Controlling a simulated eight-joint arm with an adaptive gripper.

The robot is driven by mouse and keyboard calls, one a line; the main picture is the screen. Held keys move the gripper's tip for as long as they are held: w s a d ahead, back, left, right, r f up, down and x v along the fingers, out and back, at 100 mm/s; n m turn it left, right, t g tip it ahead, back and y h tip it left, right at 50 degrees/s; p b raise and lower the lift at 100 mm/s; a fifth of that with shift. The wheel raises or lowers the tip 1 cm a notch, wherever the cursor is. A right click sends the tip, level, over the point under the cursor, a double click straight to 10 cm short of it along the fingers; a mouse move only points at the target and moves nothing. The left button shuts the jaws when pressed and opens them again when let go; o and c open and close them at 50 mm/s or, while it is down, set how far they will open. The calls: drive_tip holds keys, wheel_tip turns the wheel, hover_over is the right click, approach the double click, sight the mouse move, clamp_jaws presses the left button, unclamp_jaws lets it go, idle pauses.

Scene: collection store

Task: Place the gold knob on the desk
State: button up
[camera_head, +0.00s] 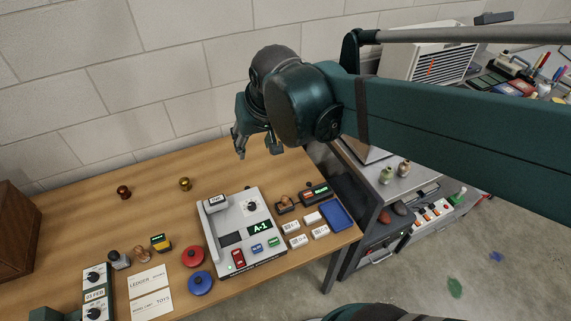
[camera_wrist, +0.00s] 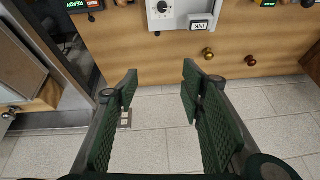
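The gold knob (camera_head: 185,183) stands on the wooden desk (camera_head: 85,226), towards the wall and left of the grey console. It also shows in the wrist view (camera_wrist: 208,53), just beyond and right of the right fingertip. A darker reddish-brown knob (camera_head: 124,191) stands to its left in the head view, and it shows in the wrist view too (camera_wrist: 250,60). My gripper (camera_head: 257,151) is above the desk's wall-side edge, up and right of the gold knob in the head view. In the wrist view my gripper (camera_wrist: 159,83) is open, with nothing between its fingers.
A grey console (camera_head: 229,239) stands mid-desk, with red (camera_head: 193,257) and blue (camera_head: 200,283) round pieces beside it. Several white blocks and a blue tray (camera_head: 337,215) lie at the right. A brown box (camera_head: 15,228) is far left. Desk around the gold knob is clear.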

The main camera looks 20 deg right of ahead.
drive_tip(key=s+d+f+n+t, duration=0.1)
drive_tip(key=s+d, duration=0.3)
drive_tip(key=s, duration=0.6)
drive_tip(key=shift+s+d+f+t, duration=0.15)
drive_tip(key=shift+d+f+t, duration=0.2)
drive_tip(key=shift+f+t, duration=0.15)
